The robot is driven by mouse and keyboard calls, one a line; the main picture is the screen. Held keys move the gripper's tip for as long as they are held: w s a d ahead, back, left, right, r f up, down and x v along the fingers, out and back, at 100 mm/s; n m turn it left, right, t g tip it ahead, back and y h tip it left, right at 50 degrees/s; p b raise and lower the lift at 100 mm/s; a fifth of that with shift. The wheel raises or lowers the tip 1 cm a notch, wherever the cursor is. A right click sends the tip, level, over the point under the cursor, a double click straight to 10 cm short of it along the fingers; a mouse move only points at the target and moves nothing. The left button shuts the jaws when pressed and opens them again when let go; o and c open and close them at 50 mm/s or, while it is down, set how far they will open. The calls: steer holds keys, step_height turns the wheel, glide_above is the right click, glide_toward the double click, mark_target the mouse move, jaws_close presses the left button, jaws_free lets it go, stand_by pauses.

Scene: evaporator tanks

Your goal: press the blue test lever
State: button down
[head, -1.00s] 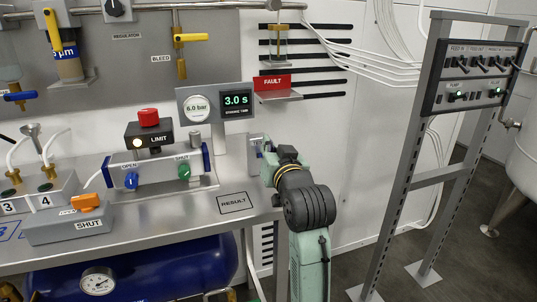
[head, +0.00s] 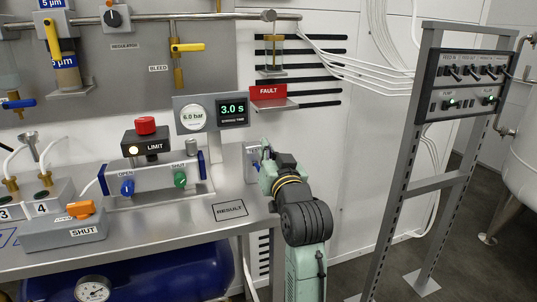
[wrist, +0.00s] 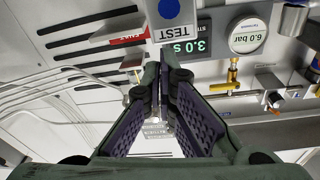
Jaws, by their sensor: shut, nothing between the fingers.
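The test box (wrist: 168,34) has a TEST label and a round blue part (wrist: 168,8) at the top of the wrist view, cut by the picture edge. In the head view a pale box (head: 250,160) with a small blue mark stands at the bench's right end, mostly hidden behind my gripper (head: 266,168). In the wrist view my gripper (wrist: 160,72) is shut and empty, its fingertips just below the TEST label in the picture. I cannot tell whether they touch the box.
The gauge and 3.0 s display (head: 233,110), red FAULT sign (head: 268,92) and LIMIT box (head: 152,146) are left of or above my gripper. The RESULT plate (head: 230,210) lies on the bench. A grey switch stand (head: 410,165) rises to the right.

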steer(key=b+v, duration=0.2)
steer(key=v, duration=0.7)
steer(key=shift+s+d, duration=0.25)
steer(key=shift+s, duration=0.1)
steer(key=s+a+r+n+g+h+p, duration=0.1)
steer(key=a+r+n+g+p, duration=0.3)
steer(key=n, duration=0.4)
steer(key=a+r+h+p, duration=0.1)
steer(key=a, duration=0.1)
steer(key=shift+a+r, duration=0.2)
steer(key=shift+a, duration=0.05)
steer(key=shift+s, duration=0.1)
